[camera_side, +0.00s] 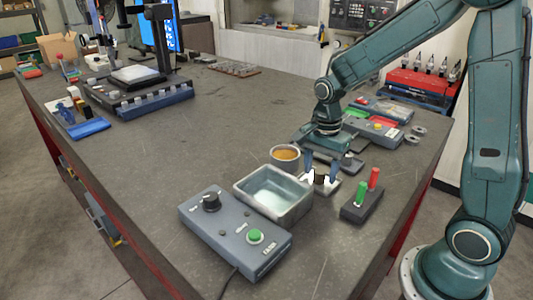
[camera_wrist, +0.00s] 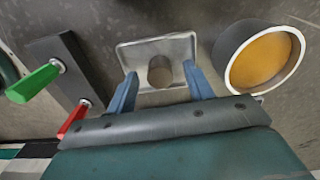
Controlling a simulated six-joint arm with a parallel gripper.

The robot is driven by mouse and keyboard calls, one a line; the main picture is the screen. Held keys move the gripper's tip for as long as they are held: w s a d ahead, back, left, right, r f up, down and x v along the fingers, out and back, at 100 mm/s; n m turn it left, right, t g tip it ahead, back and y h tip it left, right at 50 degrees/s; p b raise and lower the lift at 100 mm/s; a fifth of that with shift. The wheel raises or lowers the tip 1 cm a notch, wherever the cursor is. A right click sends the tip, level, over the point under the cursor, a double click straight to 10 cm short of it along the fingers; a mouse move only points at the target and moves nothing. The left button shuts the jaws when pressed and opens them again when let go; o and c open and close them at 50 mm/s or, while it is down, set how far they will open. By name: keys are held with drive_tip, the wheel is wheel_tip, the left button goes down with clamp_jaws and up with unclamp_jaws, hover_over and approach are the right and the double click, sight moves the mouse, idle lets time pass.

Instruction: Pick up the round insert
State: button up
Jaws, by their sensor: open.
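The round insert is a small dark cylinder (camera_side: 319,179); it stands upright on a silver square plate (camera_side: 331,188). In the wrist view the insert (camera_wrist: 160,72) shows near the middle of its plate (camera_wrist: 135,52). My gripper (camera_side: 321,172) is open, its blue fingers pointing down at the plate. In the wrist view my gripper (camera_wrist: 159,77) has one finger on each side of the insert, with a visible gap on both sides. The fingers look apart from the insert. Whether the fingertips touch the plate cannot be told.
A round cup with orange content (camera_side: 285,154) stands close to the plate, near one finger. A dark block with green and red levers (camera_side: 362,204) is on the other side. A metal tray (camera_side: 300,207) and grey control box (camera_side: 225,238) lie in front. The table's left middle is clear.

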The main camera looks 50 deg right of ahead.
sight(320, 171)
drive_tip(key=shift+c, duration=0.4)
clamp_jaws()
drive_tip(key=shift+r, duration=0.15)
wheel_tip(320, 171, up, 20)
idle(0.8)
idle(0.4)
